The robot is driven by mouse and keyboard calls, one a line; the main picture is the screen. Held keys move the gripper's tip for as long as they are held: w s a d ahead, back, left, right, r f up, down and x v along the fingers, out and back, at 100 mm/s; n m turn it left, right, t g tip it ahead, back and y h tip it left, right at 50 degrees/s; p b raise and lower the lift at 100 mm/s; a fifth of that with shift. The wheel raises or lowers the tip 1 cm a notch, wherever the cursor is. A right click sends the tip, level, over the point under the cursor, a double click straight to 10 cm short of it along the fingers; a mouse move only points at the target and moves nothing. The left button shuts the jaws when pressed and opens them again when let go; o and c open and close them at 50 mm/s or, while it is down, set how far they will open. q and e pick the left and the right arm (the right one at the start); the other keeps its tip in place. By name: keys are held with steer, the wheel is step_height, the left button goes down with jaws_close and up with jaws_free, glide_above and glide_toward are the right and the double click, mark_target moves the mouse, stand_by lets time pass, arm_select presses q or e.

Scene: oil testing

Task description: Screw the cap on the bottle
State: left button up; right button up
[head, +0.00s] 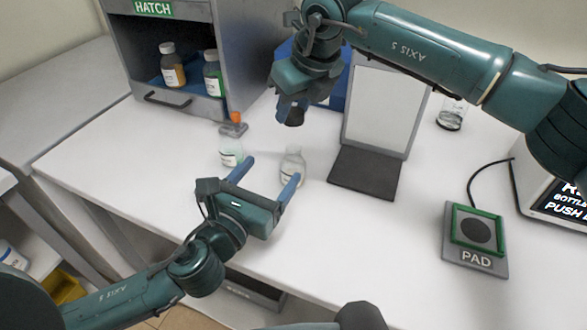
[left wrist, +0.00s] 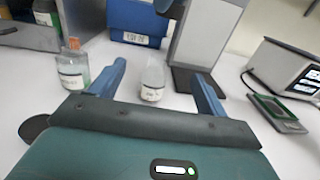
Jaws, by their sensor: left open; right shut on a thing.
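A clear bottle (head: 292,163) with a white label stands upright on the white table, its top uncapped. It also shows in the left wrist view (left wrist: 153,82), between the fingers of my left gripper (head: 272,170). That gripper is open, its fingers reaching forward on either side of the bottle without closing on it. My right gripper (head: 292,103) points down above and behind the bottle, shut on a black cap (head: 294,118). The cap is held in the air, apart from the bottle. The right fingertips are partly hidden by the gripper body.
A second bottle (head: 230,153) with greenish liquid stands close left of the left gripper; an orange-topped item (head: 236,119) is behind it. A mirror-like panel stand (head: 380,110) with dark base (head: 364,174) is right. A hatch cabinet (head: 180,55) holds bottles. A pad (head: 477,240) lies right.

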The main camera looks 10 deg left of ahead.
arm_select(q)
glide_toward(287, 174)
steer(key=shift+w+d+f, duration=0.15)
steer(key=shift+w+d, duration=0.05)
steer(key=shift+w, duration=0.35)
steer(key=shift+w+d+f, duration=0.15)
steer(key=shift+w+d, duration=0.05)
steer(key=shift+w, duration=0.4)
steer(key=x, duration=0.7)
steer(key=shift+w+r, duration=0.3)
steer(key=shift+c, duration=0.6)
steer(key=c, duration=1.4)
steer(key=shift+o, duration=0.2)
arm_select(e)
glide_above(294, 149)
steer(key=shift+w+f, duration=0.1)
steer(key=shift+f, duration=2.35)
